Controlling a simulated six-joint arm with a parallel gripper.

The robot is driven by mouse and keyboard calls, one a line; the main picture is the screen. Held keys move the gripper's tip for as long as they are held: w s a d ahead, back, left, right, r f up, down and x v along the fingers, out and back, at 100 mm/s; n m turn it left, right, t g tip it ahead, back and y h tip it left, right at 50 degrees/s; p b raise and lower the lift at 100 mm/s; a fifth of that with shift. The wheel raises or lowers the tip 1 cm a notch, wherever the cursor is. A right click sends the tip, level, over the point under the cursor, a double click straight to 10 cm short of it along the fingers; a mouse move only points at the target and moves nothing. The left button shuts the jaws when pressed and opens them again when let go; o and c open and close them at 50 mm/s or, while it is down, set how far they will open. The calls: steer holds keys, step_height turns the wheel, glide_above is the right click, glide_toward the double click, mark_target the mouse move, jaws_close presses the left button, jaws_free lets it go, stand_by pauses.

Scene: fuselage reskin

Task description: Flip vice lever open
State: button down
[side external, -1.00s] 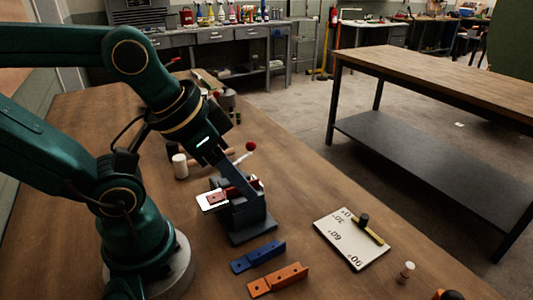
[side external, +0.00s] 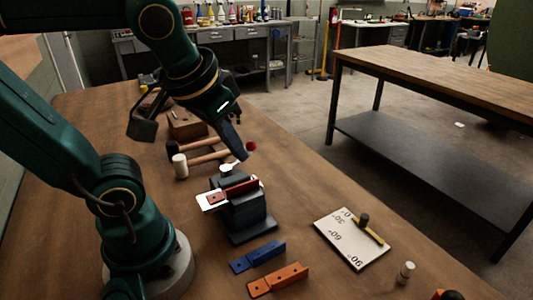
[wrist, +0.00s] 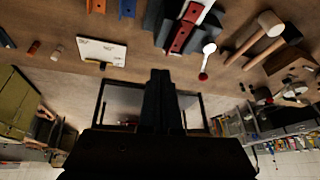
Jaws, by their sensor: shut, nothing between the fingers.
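The dark grey vice (side external: 245,215) stands on the bench with a red bracket (side external: 238,188) and a white plate (side external: 208,199) at its jaws. Its pale lever (side external: 238,162) ends in a red ball (side external: 251,146) and points up and right in the side view. In the wrist view the lever's round pale hub (wrist: 209,48) and red ball (wrist: 203,76) lie right of my fingertips. My gripper (side external: 240,153) is shut and empty, with its tip close to the ball in the side view. I cannot tell whether they touch there; the wrist view shows a gap.
Wooden-handled mallets (side external: 207,157) lie behind the vice, near a wooden block (side external: 187,125). A blue bracket (side external: 258,256) and an orange bracket (side external: 278,280) lie in front. A white angle board (side external: 350,240) lies to the right. Bare bench separates it from the vice.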

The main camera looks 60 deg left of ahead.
steer(key=w+a+n+g+y, duration=0.1)
steer(key=w+a+g+y, duration=0.1)
steer(key=w, duration=0.7)
steer(key=shift+w+a+r+y, duration=0.15)
steer(key=shift+a+r+y, duration=0.25)
steer(key=shift+a+y, duration=0.55)
steer(key=s+a+x, duration=0.2)
steer(key=x, duration=1)
steer(key=shift+a+r, duration=0.2)
steer(key=shift+a, duration=0.1)
steer(key=shift+w+a+n, duration=0.1)
steer(key=shift+a+n, duration=0.05)
steer(key=shift+n, duration=0.25)
